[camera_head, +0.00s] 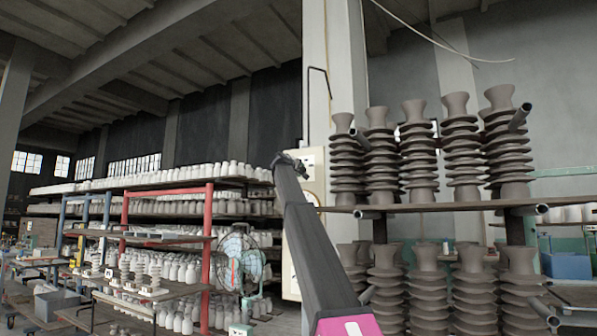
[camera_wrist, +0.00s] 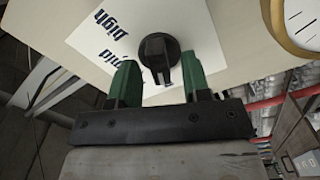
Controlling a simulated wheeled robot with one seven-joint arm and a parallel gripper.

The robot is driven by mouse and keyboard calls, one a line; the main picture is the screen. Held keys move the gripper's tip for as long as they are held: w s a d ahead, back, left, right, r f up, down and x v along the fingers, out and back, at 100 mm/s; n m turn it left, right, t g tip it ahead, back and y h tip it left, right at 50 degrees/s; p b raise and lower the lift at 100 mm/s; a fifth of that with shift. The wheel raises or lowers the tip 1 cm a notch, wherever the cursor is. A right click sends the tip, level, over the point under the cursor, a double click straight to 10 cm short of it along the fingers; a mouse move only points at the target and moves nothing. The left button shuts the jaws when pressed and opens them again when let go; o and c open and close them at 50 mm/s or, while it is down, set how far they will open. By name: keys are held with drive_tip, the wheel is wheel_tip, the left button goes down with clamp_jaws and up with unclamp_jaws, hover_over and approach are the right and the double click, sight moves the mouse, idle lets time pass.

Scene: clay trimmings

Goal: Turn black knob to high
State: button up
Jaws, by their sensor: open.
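In the wrist view, a round black knob (camera_wrist: 158,47) with a raised bar grip is mounted on a white label card (camera_wrist: 203,38). Its bar points toward the bottom of the picture, between my fingers. The card carries dark blue lettering, seen turned over and partly hidden. My gripper (camera_wrist: 158,68) has green fingers, open, one on each side of the bar's lower end. I see no clear contact. In the head view, my arm reaches up to a pale panel (camera_head: 293,265) on the column; the knob cannot be made out there.
A round gauge (camera_wrist: 305,18) with a tan rim sits right of the knob on the same pale surface. Racks of dark ribbed insulators (camera_head: 420,155) stand close to the arm's right. A fan (camera_head: 240,260) and a red-framed shelf (camera_head: 208,250) stand left.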

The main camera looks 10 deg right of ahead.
clamp_jaws()
idle(0.3)
drive_tip(key=shift+s+d+m, duration=0.1)
drive_tip(key=shift+d+m, duration=0.05)
drive_tip(key=shift+m, duration=6.55)
drive_tip(key=shift+s+d+m, duration=0.1)
drive_tip(key=shift+m, duration=6.6)
unclamp_jaws()
